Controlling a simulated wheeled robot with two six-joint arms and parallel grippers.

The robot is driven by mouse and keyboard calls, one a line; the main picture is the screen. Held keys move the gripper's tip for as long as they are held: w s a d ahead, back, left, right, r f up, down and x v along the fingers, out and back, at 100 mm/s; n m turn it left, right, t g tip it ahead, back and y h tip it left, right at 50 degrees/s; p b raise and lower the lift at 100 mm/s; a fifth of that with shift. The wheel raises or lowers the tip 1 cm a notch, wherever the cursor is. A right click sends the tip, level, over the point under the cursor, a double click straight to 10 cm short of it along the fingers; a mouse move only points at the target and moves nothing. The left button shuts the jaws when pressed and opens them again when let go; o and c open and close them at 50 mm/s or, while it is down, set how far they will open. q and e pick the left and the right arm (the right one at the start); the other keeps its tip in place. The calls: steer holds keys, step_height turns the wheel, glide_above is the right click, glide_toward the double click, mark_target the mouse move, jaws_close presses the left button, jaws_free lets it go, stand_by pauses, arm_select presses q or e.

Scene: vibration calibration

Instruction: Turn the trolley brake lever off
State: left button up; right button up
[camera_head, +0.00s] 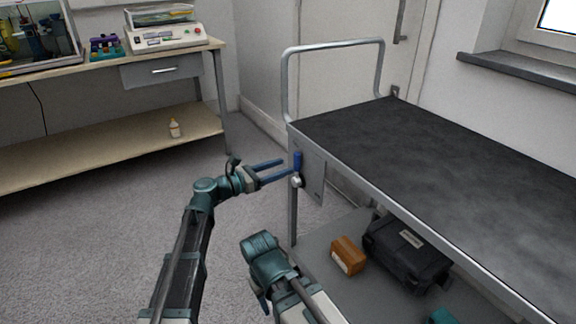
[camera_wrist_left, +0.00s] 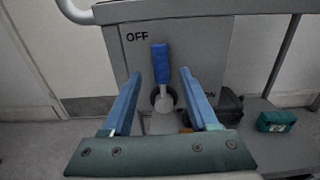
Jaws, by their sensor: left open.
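The trolley brake lever (camera_head: 297,162) has a blue handle on a silver pivot and sits on a grey plate (camera_head: 314,174) at the trolley's near left corner. It stands roughly upright, also in the left wrist view (camera_wrist_left: 159,62). The plate reads OFF at upper left; an ON label at lower right is partly hidden by a finger. My left gripper (camera_head: 287,167) is open, its blue fingers pointing at the lever. In the left wrist view the fingers (camera_wrist_left: 159,75) lie either side of the handle, with gaps; I cannot tell contact or depth. My right gripper is not visible.
The trolley has a dark top (camera_head: 420,170) and a rail (camera_head: 333,45). Its lower shelf holds a black case (camera_head: 405,252), an orange-brown box (camera_head: 347,256) and a teal item (camera_head: 441,316). A workbench (camera_head: 100,150) stands at left. The floor between is clear.

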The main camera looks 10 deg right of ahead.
arm_select(q)
steer(key=v, duration=1)
steer(key=shift+a, duration=0.15)
steer(key=shift+s, duration=0.1)
